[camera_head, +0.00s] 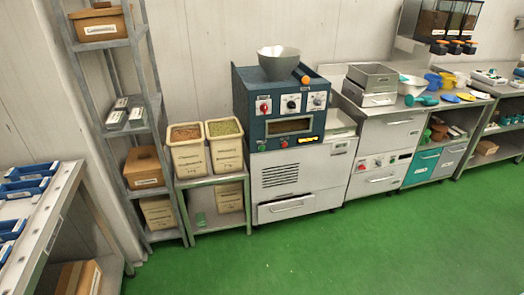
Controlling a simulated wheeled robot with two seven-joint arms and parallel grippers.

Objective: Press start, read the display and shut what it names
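The dark blue kettle machine (277,96) stands against the wall at the middle, on a white cabinet. A grey bowl-shaped hopper (279,65) tops it, with an orange part (304,80) beside it. Its front has a red knob (264,106), two dark dials and a display window (289,125); any text there is too small to read. A green button (262,147) and a small red part (284,143) sit below. Neither gripper is in view.
Two ingredient bins (189,156) stand on a low stand left of the machine, beside a grey shelf rack (117,85). A counter (390,125) with trays and scoops runs right. A table (40,220) stands front left. The green floor (330,255) is clear.

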